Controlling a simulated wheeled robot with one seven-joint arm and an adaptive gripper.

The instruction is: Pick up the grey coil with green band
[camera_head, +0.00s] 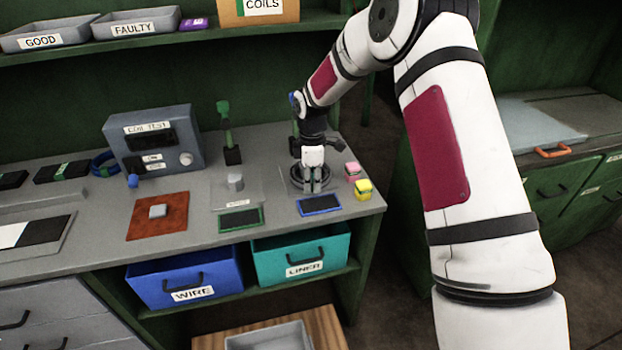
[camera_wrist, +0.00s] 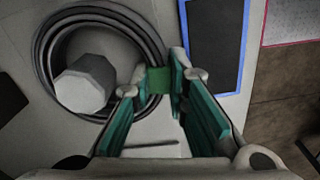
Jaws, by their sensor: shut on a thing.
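The grey coil (camera_wrist: 44,50) lies as a dark grey ring on the bench, around a pale faceted post (camera_wrist: 85,85). Its green band (camera_wrist: 158,80) is on the ring's right side in the wrist view. My gripper (camera_wrist: 160,82) is shut on the coil at this band, with a teal-padded finger on each side. In the head view, my gripper (camera_head: 313,187) points down over the coil (camera_head: 294,178), which it partly covers. I cannot tell whether the coil is off the surface.
A blue-edged dark pad (camera_head: 319,205) lies just in front of the coil. Pink (camera_head: 352,171) and yellow (camera_head: 363,189) blocks stand close on the right. A grey post (camera_head: 235,183), a green upright tool (camera_head: 226,135) and the coil test box (camera_head: 153,141) are to the left.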

